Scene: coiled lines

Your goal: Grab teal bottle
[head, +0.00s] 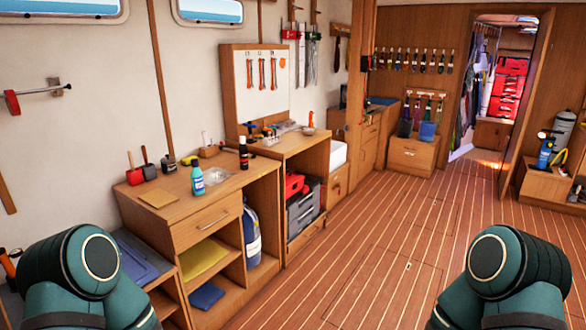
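The teal bottle (197,180) stands upright on the wooden counter (228,187) at the left of the head view, near the counter's front edge. It has a dark cap and a pale label. Parts of my two arms show at the bottom left and bottom right corners. Neither gripper is in view, and nothing of mine is near the bottle.
A dark bottle (244,154) stands behind it to the right. The plank floor (345,245) is clear.

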